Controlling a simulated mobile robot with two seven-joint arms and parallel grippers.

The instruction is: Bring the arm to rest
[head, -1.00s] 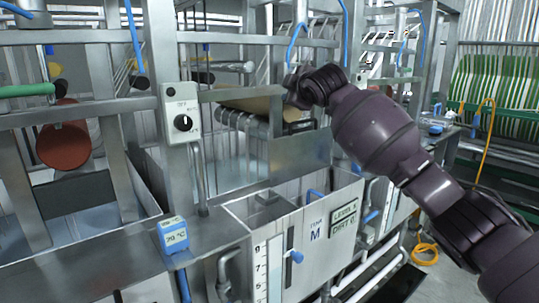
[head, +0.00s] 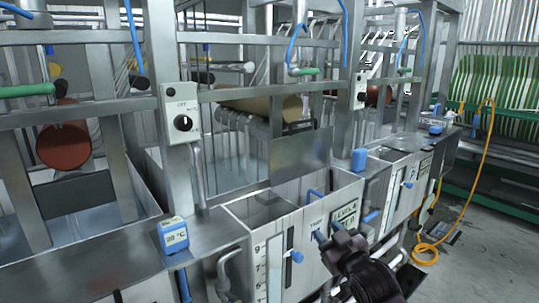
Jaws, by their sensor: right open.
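My right gripper (head: 338,236) is low in the head view, in front of the steel tank (head: 300,245) with the "TEMP" and "LEVEL" labels. Its jaws are open, and I see nothing held in them. The right arm shows only as a short dark piece at the bottom edge. The gripper covers part of the tank's front and its label. I cannot tell whether it touches the tank. My left gripper is not in view.
A control box with a black knob (head: 183,123) and a blue temperature display (head: 173,235) are at the left. A tan roller (head: 262,104) is behind the tank. An orange hose (head: 484,170) runs to the floor at right, where some floor is clear.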

